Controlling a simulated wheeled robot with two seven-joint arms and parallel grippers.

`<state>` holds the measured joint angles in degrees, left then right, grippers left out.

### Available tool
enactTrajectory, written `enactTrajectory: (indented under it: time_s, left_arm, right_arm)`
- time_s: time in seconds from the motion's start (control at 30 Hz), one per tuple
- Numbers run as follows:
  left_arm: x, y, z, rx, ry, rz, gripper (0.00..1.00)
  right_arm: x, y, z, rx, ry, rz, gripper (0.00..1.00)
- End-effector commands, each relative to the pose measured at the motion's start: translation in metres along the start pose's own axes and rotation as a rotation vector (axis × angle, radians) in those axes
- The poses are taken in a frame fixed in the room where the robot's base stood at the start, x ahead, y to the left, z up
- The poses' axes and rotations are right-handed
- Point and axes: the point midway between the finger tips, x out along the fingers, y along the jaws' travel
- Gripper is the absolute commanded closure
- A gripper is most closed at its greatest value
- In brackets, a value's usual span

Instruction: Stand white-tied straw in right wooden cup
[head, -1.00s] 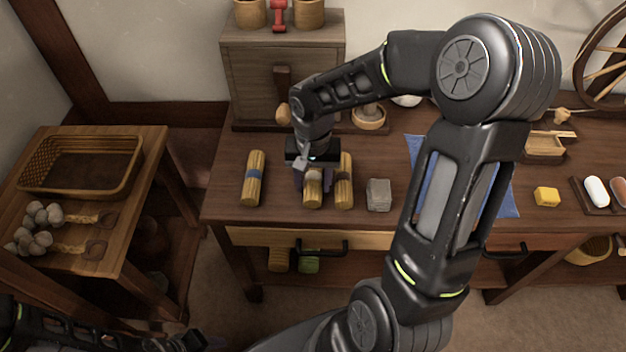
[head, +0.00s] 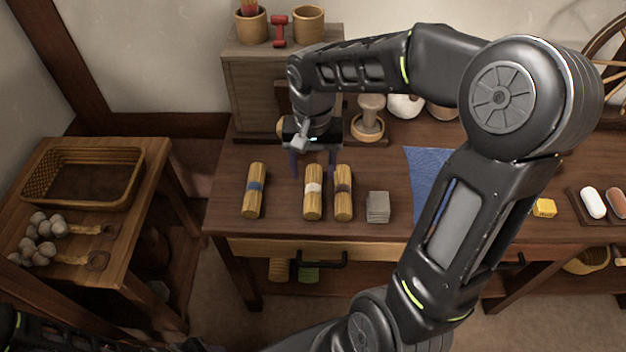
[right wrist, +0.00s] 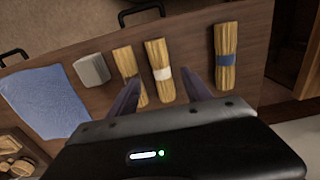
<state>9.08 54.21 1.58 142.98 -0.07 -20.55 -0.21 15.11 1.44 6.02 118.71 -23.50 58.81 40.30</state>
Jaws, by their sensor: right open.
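The white-tied straw bundle (head: 313,199) lies on the bench between a blue-tied bundle (head: 254,198) and a dark-tied bundle (head: 343,203). My right gripper (head: 313,168) is open and empty at the bundle's far end, its two fingers apart. In the right wrist view the white-tied bundle (right wrist: 158,60) shows beyond and between the fingers (right wrist: 160,95). The right wooden cup (head: 308,28) stands upright on the cabinet top, and nothing sticks out of it. The left wooden cup (head: 251,28) holds something reddish. My left arm shows darkly at the bottom left; its jaws are unclear.
The cabinet (head: 250,75) rises behind my right gripper. A red dumbbell-shaped object (head: 279,31) stands between the cups. A grey block (head: 377,207) and a blue cloth (head: 424,175) lie to the right. A side table with a basket (head: 133,185) stands left.

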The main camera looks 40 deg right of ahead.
Motion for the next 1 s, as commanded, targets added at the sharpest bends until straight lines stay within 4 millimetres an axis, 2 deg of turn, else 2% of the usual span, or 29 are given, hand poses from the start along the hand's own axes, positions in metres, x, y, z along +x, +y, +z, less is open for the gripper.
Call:
enactTrajectory:
  time_s: [0.1,0.23,1.0]
  left_arm:
    - [-0.003,0.001,0.000,0.000,0.000,0.000,0.64]
    - [-0.004,0.001,0.000,0.000,0.000,0.000,0.64]
    - [-0.004,0.001,0.000,0.000,0.000,0.000,0.64]
  right_arm:
    - [-0.020,0.000,-0.001,0.001,0.002,-0.002,0.43]
    - [-0.029,0.000,0.000,0.000,0.000,-0.001,0.43]
    - [-0.031,0.000,0.000,0.000,-0.001,0.000,0.43]
